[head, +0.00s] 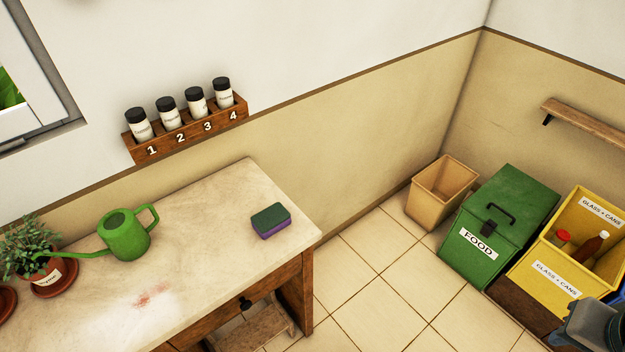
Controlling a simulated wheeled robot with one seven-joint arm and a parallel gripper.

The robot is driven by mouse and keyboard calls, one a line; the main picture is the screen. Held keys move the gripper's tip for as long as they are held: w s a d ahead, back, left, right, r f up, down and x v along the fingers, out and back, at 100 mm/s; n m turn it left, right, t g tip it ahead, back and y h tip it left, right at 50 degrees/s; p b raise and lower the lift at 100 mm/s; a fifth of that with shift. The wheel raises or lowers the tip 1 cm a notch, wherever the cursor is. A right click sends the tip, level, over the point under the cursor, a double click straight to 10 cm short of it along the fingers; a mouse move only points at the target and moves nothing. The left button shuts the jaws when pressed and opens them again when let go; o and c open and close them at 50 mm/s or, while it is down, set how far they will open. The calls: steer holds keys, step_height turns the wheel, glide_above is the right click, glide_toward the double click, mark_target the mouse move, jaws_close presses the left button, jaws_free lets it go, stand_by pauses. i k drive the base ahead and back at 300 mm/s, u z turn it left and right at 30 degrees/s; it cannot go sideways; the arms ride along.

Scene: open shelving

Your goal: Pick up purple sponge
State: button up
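The purple sponge (271,222) lies on the right part of the pale tabletop, near its right edge. Its upper face is dark green and its lower body is purple. Part of my gripper or arm (594,325) shows at the bottom right corner, far to the right of the sponge and apart from it. Its fingertips cannot be made out, so I cannot tell whether it is open or shut.
A green watering can (124,236) and a potted plant (38,262) stand left on the table (205,240). A wall rack (188,133) with several jars hangs behind. A beige bin (441,192), a green food bin (497,225) and a yellow bin (553,285) stand right. Floor between is clear.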

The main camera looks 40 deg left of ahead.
mark_target(270, 221)
steer(key=u, duration=0.55)
steer(key=i, duration=0.9)
steer(key=u, duration=1.25)
steer(key=i, duration=0.4)
steer(key=u, duration=0.4)
